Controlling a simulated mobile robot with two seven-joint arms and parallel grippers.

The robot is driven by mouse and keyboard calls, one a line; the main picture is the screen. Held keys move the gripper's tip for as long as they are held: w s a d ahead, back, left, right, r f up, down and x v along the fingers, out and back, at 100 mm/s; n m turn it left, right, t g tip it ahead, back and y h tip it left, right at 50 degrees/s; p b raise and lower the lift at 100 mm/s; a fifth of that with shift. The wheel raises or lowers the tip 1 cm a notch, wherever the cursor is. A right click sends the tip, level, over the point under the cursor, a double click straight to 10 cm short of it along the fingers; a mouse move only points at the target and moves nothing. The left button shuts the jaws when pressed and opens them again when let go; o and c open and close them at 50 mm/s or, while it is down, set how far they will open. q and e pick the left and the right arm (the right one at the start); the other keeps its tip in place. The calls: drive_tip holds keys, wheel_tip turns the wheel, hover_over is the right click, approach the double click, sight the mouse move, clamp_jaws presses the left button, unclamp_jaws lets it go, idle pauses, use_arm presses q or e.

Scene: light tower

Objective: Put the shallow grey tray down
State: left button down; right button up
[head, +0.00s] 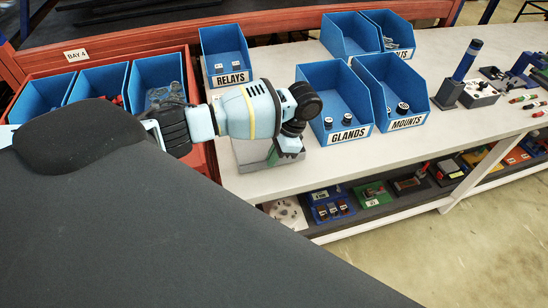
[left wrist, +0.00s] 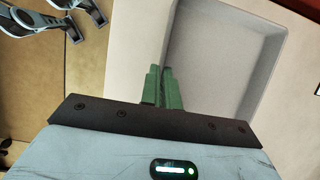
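The shallow grey tray (head: 240,158) is at the front part of the white bench, below the blue relays bin, and my left arm hides much of it. In the left wrist view the tray (left wrist: 225,70) shows its flat, empty inside and low walls. My left gripper (head: 273,158) points down at the tray's right side. Its green fingers (left wrist: 162,88) are close together on the tray's wall, one on each side of it. I cannot tell whether the tray's underside touches the bench. My right gripper is not in view.
The white bench (head: 440,130) has bare room to the right. The relays bin (head: 225,55), glands bin (head: 335,95) and mounts bin (head: 392,90) stand behind and beside my gripper. A red crate (head: 200,155) with blue bins is left. A lower shelf holds several small parts.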

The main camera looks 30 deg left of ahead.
use_arm(q)
drive_tip(key=shift+f, duration=0.4)
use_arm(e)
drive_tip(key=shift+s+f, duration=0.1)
use_arm(q)
drive_tip(key=shift+f, duration=0.1)
drive_tip(key=c, duration=1.6)
unclamp_jaws()
drive_tip(key=shift+c, duration=0.2)
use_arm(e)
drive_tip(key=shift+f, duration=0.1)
